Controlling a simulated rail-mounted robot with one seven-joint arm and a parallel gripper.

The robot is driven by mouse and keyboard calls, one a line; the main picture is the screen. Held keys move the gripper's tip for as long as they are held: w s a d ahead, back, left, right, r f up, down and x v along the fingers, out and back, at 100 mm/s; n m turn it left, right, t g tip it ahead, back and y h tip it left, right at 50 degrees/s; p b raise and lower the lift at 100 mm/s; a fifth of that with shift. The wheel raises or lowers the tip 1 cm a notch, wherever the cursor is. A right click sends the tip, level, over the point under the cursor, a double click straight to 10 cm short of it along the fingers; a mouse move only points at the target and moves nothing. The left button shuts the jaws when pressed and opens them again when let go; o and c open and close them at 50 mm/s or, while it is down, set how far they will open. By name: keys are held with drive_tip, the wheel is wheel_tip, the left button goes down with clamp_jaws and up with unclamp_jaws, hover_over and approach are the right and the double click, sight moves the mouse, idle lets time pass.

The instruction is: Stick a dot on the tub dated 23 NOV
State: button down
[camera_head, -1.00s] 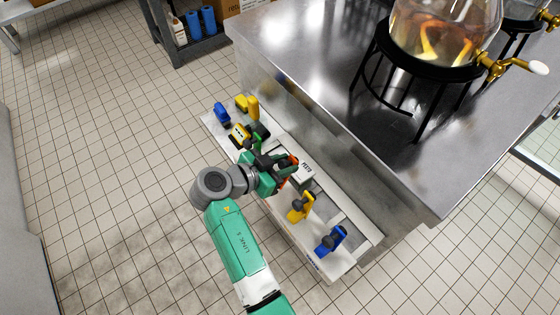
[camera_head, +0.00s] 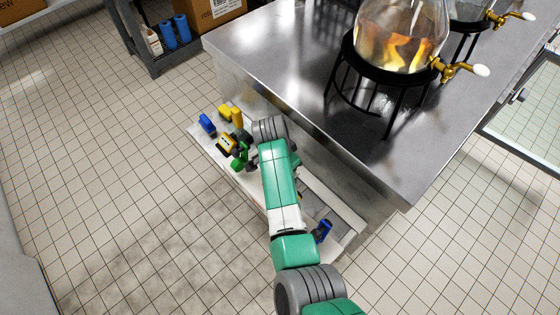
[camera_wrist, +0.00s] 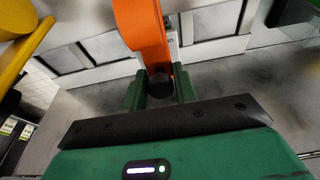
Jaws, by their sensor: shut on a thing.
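In the wrist view an orange tool (camera_wrist: 143,28) stands between the green fingers of my gripper (camera_wrist: 160,90). The fingers are shut on its lower end, near a dark round knob (camera_wrist: 160,86). Whether it is a dot dispenser cannot be told from its shape here. In the head view my arm covers the gripper and the orange tool above the low shelf. No tub with a readable 23 NOV date shows. Dark items with small white and green labels (camera_wrist: 8,127) stand at the lower left of the wrist view; their print is too small to read.
The low shelf (camera_head: 215,154) holds blue (camera_head: 207,124), yellow (camera_head: 230,112), yellow-and-black (camera_head: 227,144) and green (camera_head: 241,159) tools, with another blue one (camera_head: 322,231) at its near end. The steel counter (camera_head: 290,50) rises beside it, carrying a glass vessel (camera_head: 400,38). Floor at left is clear.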

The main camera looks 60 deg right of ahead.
drive_tip(key=shift+s+d+f, duration=0.1)
drive_tip(key=shift+d+f, duration=0.1)
drive_tip(key=shift+f, duration=0.65)
drive_tip(key=c, duration=1.2)
unclamp_jaws()
drive_tip(key=shift+c, duration=0.2)
drive_tip(key=shift+o, duration=0.2)
drive_tip(key=shift+d, duration=0.15)
drive_tip(key=p+v, duration=0.3)
drive_tip(key=v, duration=0.5)
drive_tip(key=shift+d, duration=0.1)
